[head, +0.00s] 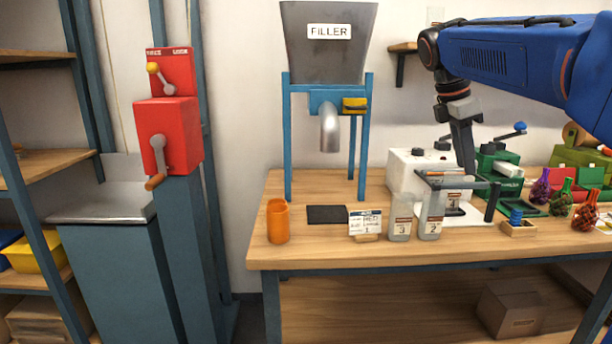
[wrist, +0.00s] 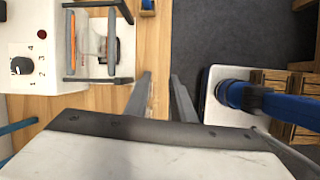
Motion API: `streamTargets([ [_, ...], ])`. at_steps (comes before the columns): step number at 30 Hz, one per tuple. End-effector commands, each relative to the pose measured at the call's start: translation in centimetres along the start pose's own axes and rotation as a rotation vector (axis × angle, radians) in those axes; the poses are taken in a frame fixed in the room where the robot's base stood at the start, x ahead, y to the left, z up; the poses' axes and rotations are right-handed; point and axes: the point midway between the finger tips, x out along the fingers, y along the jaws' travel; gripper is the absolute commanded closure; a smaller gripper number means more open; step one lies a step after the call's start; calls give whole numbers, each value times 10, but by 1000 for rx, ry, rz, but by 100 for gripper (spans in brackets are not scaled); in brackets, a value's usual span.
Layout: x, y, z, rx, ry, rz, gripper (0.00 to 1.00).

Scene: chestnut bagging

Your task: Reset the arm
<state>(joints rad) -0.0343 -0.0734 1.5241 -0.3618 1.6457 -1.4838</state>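My blue arm (head: 520,55) reaches in from the right in the head view. My gripper (head: 467,165) points down over the right part of the workbench, in front of a white machine with a dark frame (head: 405,172). In the wrist view, the two grey fingers of my gripper (wrist: 161,76) stand apart with nothing between them. Bench top and dark floor show past them. The fingertips' exact height over the bench is hard to tell.
The bench (head: 330,248) also holds an orange cup (head: 278,222), two numbered pouches, a small card (head: 365,222), a green machine (head: 497,165) and several filled net bags. The filler (head: 328,60) stands behind. A red lever box (head: 168,135) is at left.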

Motion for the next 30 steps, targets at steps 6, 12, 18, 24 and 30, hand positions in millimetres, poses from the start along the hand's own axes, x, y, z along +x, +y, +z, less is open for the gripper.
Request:
streamTargets([
  [6, 12, -29, -8, 124, 37, 29, 77],
  [12, 34, -72, -22, 319, 100, 63, 77],
  [18, 69, -127, -45, 584, 196, 87, 77],
  [24, 110, -182, -71, 855, 300, 85, 77],
  [30, 156, -236, -99, 1135, 409, 58, 77],
])
